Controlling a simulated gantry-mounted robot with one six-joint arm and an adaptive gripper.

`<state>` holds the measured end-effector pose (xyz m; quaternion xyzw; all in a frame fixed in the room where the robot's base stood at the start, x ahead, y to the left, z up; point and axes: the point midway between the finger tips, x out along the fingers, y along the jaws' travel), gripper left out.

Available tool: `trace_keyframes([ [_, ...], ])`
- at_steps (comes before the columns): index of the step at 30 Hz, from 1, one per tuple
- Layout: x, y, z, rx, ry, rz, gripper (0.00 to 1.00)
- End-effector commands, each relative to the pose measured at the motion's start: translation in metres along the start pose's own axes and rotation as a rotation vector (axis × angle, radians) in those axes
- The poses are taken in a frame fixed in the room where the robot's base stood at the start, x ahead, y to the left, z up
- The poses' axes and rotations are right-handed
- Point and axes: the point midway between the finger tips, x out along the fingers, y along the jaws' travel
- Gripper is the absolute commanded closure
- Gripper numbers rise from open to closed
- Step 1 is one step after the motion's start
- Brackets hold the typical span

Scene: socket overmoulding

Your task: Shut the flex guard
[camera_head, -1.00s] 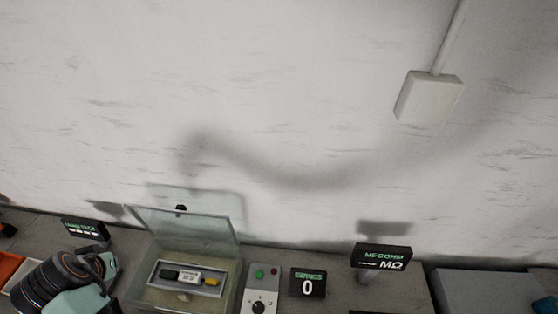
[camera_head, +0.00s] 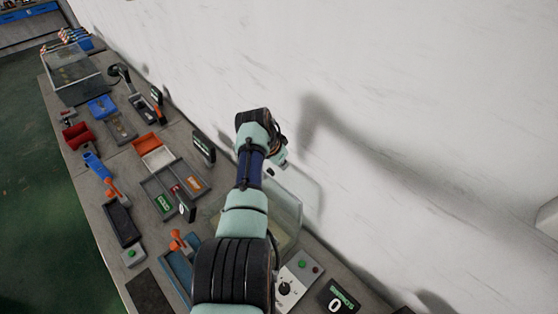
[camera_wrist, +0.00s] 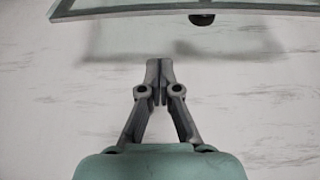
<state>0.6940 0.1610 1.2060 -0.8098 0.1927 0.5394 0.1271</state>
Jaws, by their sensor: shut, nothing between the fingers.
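The flex guard (camera_head: 288,203) is a clear, framed lid that stands raised over its box near the wall, partly hidden behind my arm. In the wrist view the guard's pane (camera_wrist: 120,10) crosses the top, with a dark round knob (camera_wrist: 202,19) at its edge. My gripper (camera_wrist: 158,76) is shut and empty, its fingertips apart from the pane in the picture, with the white wall behind them. In the head view my wrist is above the guard and the fingertips are hard to make out. The inside of the guard's box is mostly hidden by my arm.
A control box (camera_head: 297,284) with green and red buttons and a dial stands beside the guard, next to a counter display (camera_head: 338,300) reading 0. Grey trays (camera_head: 160,200), an orange tray (camera_head: 153,150) and small stands line the bench to the left. The wall is close behind.

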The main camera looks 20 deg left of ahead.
Motion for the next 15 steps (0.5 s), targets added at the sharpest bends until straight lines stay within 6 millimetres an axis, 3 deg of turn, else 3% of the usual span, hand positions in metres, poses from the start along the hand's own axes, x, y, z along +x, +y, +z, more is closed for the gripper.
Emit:
trace_keyframes([
  [1,0.017,0.0,0.003,0.001,0.001,0.0,1.0],
  [6,0.038,-0.001,0.004,0.001,0.004,-0.003,1.0],
  [13,0.053,-0.001,0.004,0.001,0.004,-0.004,1.0],
  [14,0.052,-0.001,0.004,0.0,0.003,-0.003,1.0],
  [15,0.037,-0.002,0.001,-0.001,0.002,-0.003,1.0],
])
